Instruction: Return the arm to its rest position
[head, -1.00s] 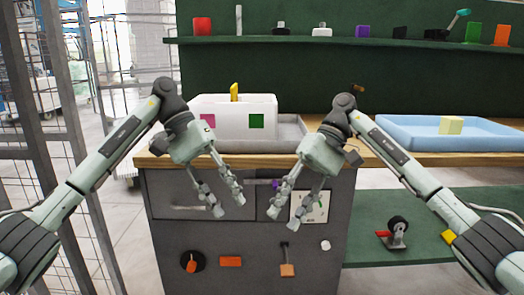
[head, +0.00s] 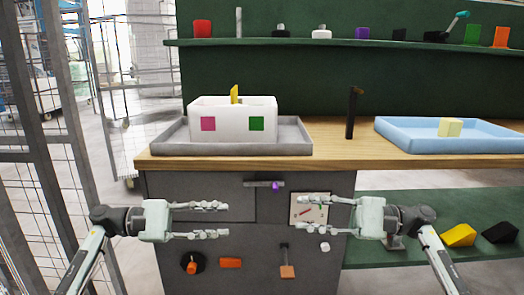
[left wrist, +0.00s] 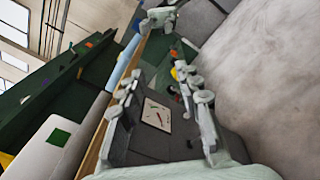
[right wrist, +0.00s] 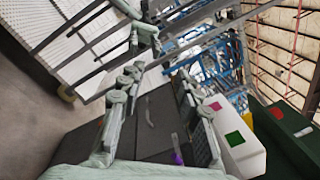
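My left gripper (head: 226,219) is open and empty in front of the grey cabinet, its fingers pointing right. My right gripper (head: 298,222) is open and empty, its fingers pointing left toward the left one. The two grippers face each other with a gap between them. The left wrist view shows the left fingers (left wrist: 160,96) spread with nothing between them. The right wrist view shows the right fingers (right wrist: 165,100) spread too.
A white box (head: 232,127) with pink and green squares stands in a grey tray (head: 165,142) on the wooden top. A blue tray (head: 395,139) holds a yellow block (head: 450,127). A black post (head: 351,112) stands between them. The cabinet front (head: 300,265) has several fittings. Wire mesh is at left.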

